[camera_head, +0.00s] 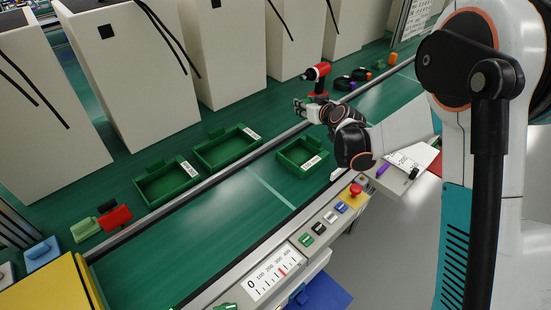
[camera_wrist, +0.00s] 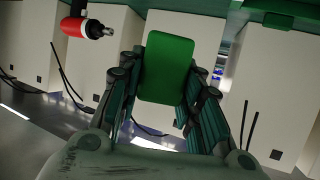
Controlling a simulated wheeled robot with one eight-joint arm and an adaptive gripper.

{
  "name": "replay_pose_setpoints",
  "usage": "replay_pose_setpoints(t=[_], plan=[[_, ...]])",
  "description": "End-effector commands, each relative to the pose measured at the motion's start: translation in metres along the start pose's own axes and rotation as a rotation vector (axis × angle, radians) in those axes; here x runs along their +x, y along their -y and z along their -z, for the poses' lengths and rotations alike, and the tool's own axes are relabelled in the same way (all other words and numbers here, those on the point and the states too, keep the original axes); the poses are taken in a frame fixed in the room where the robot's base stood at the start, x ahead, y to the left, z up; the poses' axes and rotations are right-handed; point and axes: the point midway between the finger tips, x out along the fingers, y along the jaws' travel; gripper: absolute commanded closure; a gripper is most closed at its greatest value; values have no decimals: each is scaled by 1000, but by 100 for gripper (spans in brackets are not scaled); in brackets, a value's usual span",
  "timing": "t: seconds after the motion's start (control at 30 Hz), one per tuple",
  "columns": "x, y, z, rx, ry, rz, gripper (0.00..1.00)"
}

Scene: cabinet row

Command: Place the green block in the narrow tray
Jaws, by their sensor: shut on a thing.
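The green block (camera_wrist: 166,68) is upright between my finger pads in the wrist view, and my gripper (camera_head: 304,108) is shut on it. In the head view the block is too small to make out at the fingertips. My gripper is held near the far rail, above and beyond the trays. Three green trays with white labels show: a left one (camera_head: 139,188), a middle one (camera_head: 200,154) and a smaller right one (camera_head: 281,158). The right tray is nearest my gripper. I cannot tell for sure which is the narrow tray.
A red power tool (camera_head: 318,73) stands just behind my gripper; it also shows in the wrist view (camera_wrist: 75,25). Tall white cabinets (camera_head: 222,55) line the back. Red and green pieces (camera_head: 115,218) lie at the left. A red button (camera_head: 355,189) sits on the front edge.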

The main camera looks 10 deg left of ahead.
Motion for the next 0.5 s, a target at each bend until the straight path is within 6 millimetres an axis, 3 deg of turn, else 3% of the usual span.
replay_pose_setpoints(t=[0.17,0.5], plan=[[7,-1,-17,2,0,-7,93],[39,0,-95,2,0,-6,93]])
